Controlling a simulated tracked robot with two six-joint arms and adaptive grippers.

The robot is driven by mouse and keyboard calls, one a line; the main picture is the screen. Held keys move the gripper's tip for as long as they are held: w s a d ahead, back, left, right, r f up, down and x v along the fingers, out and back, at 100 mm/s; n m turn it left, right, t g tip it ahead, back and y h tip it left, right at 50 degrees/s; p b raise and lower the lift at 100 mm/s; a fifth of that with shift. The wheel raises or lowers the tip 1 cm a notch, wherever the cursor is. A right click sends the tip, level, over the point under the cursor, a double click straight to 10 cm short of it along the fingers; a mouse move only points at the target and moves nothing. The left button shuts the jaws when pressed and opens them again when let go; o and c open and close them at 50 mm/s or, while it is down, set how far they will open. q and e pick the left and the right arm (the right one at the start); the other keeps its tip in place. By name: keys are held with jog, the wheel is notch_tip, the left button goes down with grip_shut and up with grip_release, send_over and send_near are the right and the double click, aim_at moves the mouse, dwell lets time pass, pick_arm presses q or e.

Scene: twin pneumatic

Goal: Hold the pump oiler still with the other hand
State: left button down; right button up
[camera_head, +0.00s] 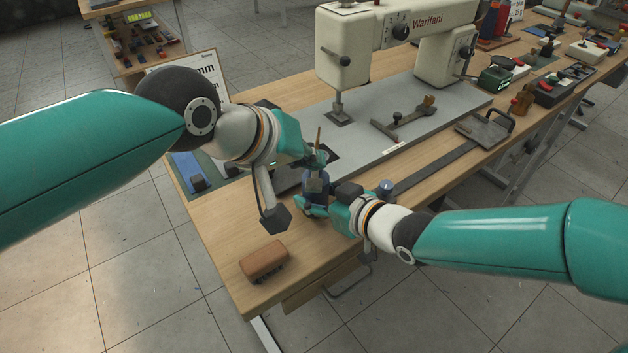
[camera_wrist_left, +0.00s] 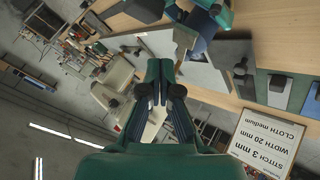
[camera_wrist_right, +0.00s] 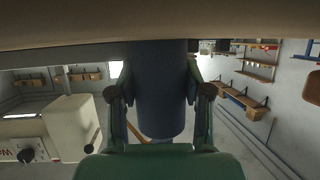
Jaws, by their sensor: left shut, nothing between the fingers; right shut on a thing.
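The pump oiler (camera_head: 317,184) is a small dark blue can with a thin brass-coloured spout, upright near the front of the sewing table. My right gripper (camera_head: 316,203) is shut on the can's body. In the right wrist view the blue body of the oiler (camera_wrist_right: 158,90) fills the space between the fingers. My left gripper (camera_head: 318,158) is close beside the upper part of the oiler and partly hides it. In the left wrist view my left gripper (camera_wrist_left: 160,90) has its fingers together with nothing between them. Whether it touches the oiler I cannot tell.
A cream sewing machine (camera_head: 345,50) stands on a grey plate behind the grippers. A brown block (camera_head: 264,261) lies at the table's front left. A printed sign (camera_wrist_left: 268,140) stands at left.

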aim_at(315, 181)
pick_arm(q)
jog(key=shift+f, duration=0.7)
dwell(1.0)
jog(key=shift+f, duration=0.4)
jog(key=shift+f, duration=1.15)
dwell(0.9)
jog(key=shift+r, duration=1.6)
jog(key=shift+r, duration=0.15)
jog(key=shift+r, duration=2.35)
